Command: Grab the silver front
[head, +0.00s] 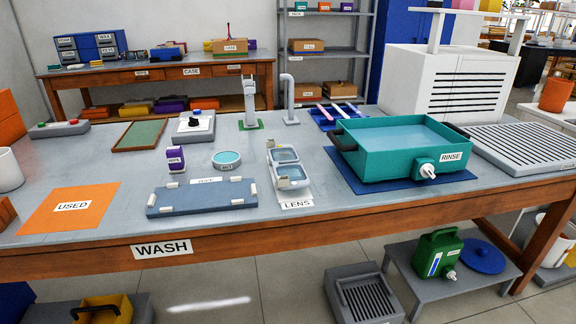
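I cannot make out a silver front for certain in the head view. A pale grey holder (272,157) at the middle of the bench, behind the LENS label (297,204), bears two blue-tinted lens shapes (285,155). Whether a silver front is part of it is too small to tell. A blue-grey padded board (202,200) with pale corner blocks lies to its left, with no frame seen on it. My gripper is not in view.
The teal RINSE basin (400,155) stands right of the lens holder. A purple bottle (176,160) and a round blue-topped dish (227,160) stand behind the board. A grey upright stand (249,105) and curved pipe (289,98) rise behind. An orange USED mat (70,209) lies left.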

